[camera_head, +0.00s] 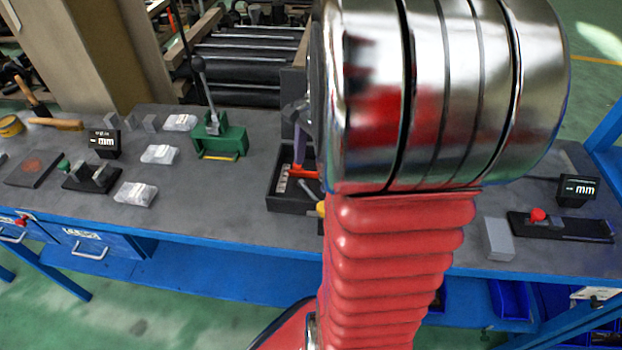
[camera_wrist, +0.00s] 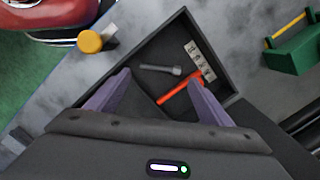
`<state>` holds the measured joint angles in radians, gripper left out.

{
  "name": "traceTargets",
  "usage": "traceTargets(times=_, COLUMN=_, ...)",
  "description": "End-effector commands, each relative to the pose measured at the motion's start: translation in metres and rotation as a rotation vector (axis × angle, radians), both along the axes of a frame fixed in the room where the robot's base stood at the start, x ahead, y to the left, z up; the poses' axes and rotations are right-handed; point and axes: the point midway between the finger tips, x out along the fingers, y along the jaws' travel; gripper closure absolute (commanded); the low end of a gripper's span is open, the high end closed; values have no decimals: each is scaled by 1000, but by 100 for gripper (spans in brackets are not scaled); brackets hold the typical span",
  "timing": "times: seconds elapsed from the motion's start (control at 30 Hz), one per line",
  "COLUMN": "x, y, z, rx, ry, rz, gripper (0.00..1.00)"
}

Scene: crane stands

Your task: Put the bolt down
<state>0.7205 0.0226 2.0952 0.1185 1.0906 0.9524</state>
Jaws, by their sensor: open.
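The grey bolt (camera_wrist: 160,69) lies in a black open tray (camera_wrist: 178,18), on its floor in the wrist view. My gripper (camera_wrist: 159,80) is open, with its two purple fingers spread on either side below the bolt in that picture. Neither finger appears to touch the bolt. In the head view my gripper (camera_head: 299,125) shows partly beside the arm, above the tray (camera_head: 288,205).
An orange-red piece (camera_wrist: 178,92) and a pale marked strip (camera_wrist: 200,60) also lie in the tray. A yellow knob (camera_wrist: 90,41) is just outside it. A green press (camera_head: 220,140) stands to the left. My arm hides much of the bench.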

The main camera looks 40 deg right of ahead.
Motion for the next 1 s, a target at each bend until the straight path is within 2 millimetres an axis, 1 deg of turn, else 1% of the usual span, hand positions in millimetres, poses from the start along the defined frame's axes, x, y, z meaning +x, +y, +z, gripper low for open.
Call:
traceTargets(times=0.03, x=0, y=-2, z=10, rx=-3, ry=-4, rz=0, gripper=26)
traceTargets(times=0.2, x=-1, y=-5, z=37, rx=-2, ry=-3, rz=0, gripper=26)
traceTargets(times=0.3, x=-1, y=-6, z=49, rx=-1, ry=-2, rz=0, gripper=26)
traceTargets(times=0.4, x=-1, y=-7, z=56, rx=0, ry=0, rz=0, gripper=26)
traceTargets(times=0.53, x=-1, y=-7, z=59, rx=0, ry=0, rz=0, gripper=26)
traceTargets(times=1.0, x=-2, y=-7, z=59, rx=0, ry=0, rz=-1, gripper=26)
